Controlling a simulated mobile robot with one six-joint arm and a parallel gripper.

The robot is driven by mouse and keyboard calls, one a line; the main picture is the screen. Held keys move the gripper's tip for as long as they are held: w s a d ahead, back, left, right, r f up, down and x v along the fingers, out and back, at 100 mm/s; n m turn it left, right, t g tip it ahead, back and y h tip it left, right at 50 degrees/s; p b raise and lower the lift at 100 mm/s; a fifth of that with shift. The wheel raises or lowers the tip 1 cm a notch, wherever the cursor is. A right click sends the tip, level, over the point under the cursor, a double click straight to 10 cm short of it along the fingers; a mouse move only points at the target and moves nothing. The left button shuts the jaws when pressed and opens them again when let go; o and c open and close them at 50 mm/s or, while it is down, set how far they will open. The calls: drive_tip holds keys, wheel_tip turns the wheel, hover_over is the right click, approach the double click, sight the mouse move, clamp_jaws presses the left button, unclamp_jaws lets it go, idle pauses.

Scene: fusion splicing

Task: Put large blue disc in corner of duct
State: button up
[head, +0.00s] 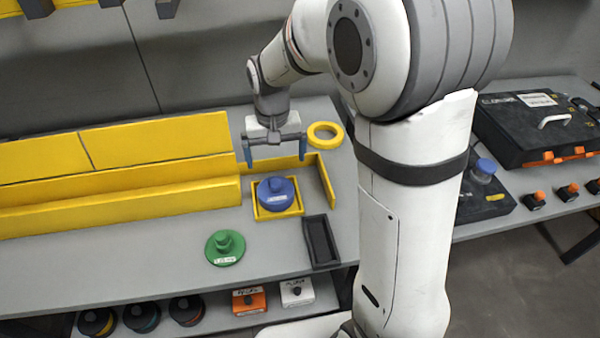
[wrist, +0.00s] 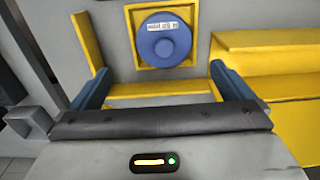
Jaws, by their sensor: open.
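The large blue disc (head: 277,194) has a knob on top and a white label. It lies in a square yellow tray (head: 261,215) on the grey table. It also shows in the wrist view (wrist: 164,40), near the top centre. The yellow duct (head: 120,192) runs along the table from the left. A low yellow wall forms a corner (head: 318,158) behind and to the right of the disc. My gripper (head: 275,162) is open and empty, above and behind the disc. Its blue fingers (wrist: 160,86) are wide apart in the wrist view, and the disc lies beyond them.
A green knobbed disc (head: 225,247) lies in front, left of a black tray (head: 321,242). A yellow ring (head: 325,135) lies behind the corner. A black case (head: 540,125) is at right. Several items sit on a lower shelf. The front left table is clear.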

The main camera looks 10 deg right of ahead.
drive_tip(key=s+d+r+t, duration=0.1)
drive_tip(key=s+d+r, duration=0.1)
drive_tip(key=s+d, duration=0.3)
drive_tip(key=s+d+r+t, duration=0.1)
drive_tip(key=s+d+r, duration=0.2)
drive_tip(key=s, duration=1.1)
drive_tip(key=shift+d+r+t, duration=0.3)
drive_tip(key=shift+d+r, duration=0.05)
drive_tip(key=shift+d, duration=0.6)
drive_tip(key=shift+w, duration=0.1)
